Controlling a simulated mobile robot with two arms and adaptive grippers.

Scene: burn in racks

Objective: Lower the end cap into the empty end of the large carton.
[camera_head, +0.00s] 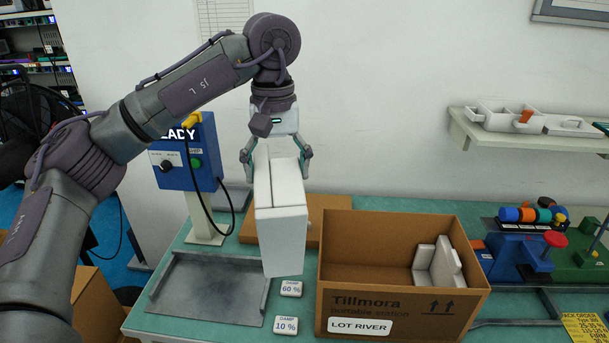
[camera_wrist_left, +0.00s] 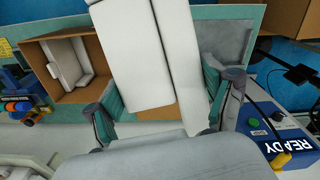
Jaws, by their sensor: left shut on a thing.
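My left gripper (camera_head: 276,158) is shut on a white end cap (camera_head: 281,222) and holds it upright above the table, left of the carton. The end cap also shows between the fingers in the left wrist view (camera_wrist_left: 133,60). The large brown carton (camera_head: 345,293), marked "Tillmora" and "LOT RIVER", stands open on the table. Another white end cap (camera_head: 438,267) sits inside its right end. The carton's left end looks empty, though its front wall hides part of the floor. The carton is also at the left in the wrist view (camera_wrist_left: 92,92). My right gripper is not in view.
A grey metal tray (camera_head: 205,290) lies left of the carton. Two small labelled blocks, "DAMP 60 %" (camera_head: 291,289) and "DAMP 10 %" (camera_head: 286,325), lie between them. A blue control box (camera_head: 183,170) stands behind left. Blue tooling (camera_head: 520,258) stands right of the carton.

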